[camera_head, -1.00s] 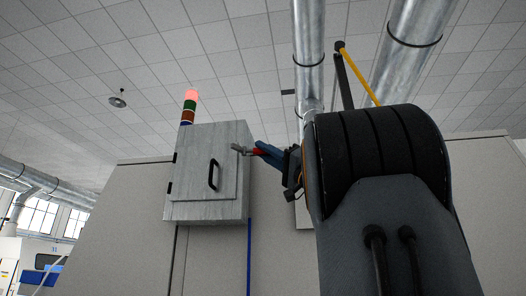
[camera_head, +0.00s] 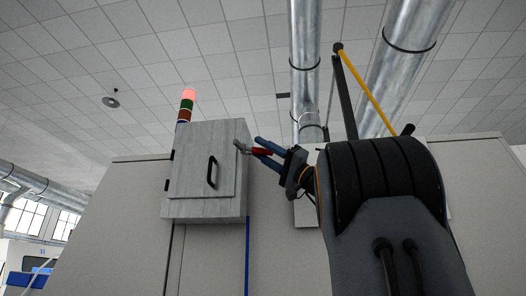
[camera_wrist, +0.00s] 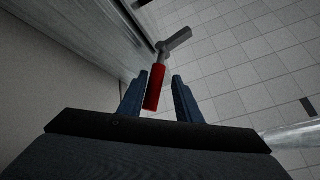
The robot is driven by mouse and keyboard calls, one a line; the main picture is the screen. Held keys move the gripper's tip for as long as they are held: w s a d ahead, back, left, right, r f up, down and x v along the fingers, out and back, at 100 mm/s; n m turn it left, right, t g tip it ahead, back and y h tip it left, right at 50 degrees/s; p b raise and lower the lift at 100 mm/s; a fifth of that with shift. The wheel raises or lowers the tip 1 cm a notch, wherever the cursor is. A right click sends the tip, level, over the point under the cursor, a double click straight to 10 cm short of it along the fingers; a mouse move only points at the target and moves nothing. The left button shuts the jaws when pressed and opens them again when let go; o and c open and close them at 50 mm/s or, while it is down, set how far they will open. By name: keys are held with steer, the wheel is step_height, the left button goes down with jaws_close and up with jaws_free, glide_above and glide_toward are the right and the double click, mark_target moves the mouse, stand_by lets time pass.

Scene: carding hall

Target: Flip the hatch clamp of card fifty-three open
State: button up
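The hatch clamp is at the upper right edge of a grey metal cabinet (camera_head: 207,170) in the head view. Its grey metal part (camera_head: 240,147) is at the cabinet edge, and its red handle (camera_head: 260,151) sticks out to the right toward my gripper (camera_head: 262,149). In the wrist view the red handle (camera_wrist: 154,88) lies between the two blue fingertips of my gripper (camera_wrist: 166,78), close to the left finger, with a gap to the right one. The grey end (camera_wrist: 174,43) is beyond it. My gripper is open around the handle.
The cabinet's hatch has a black pull handle (camera_head: 212,172) and hinges on its left. A lit stack light (camera_head: 186,105) stands above it. Large metal ducts (camera_head: 306,60) run overhead at right. A blue pipe (camera_head: 247,255) drops below the cabinet.

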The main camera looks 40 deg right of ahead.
mark_target(264, 152)
steer(key=shift+s+d+f, duration=0.1)
steer(key=b+v, duration=0.4)
steer(key=v, duration=0.2)
steer(key=shift+f, duration=0.1)
steer(key=shift+s+d+f+b, duration=0.35)
steer(key=shift+s+b, duration=0.05)
steer(key=shift+s, duration=0.15)
stand_by(0.4)
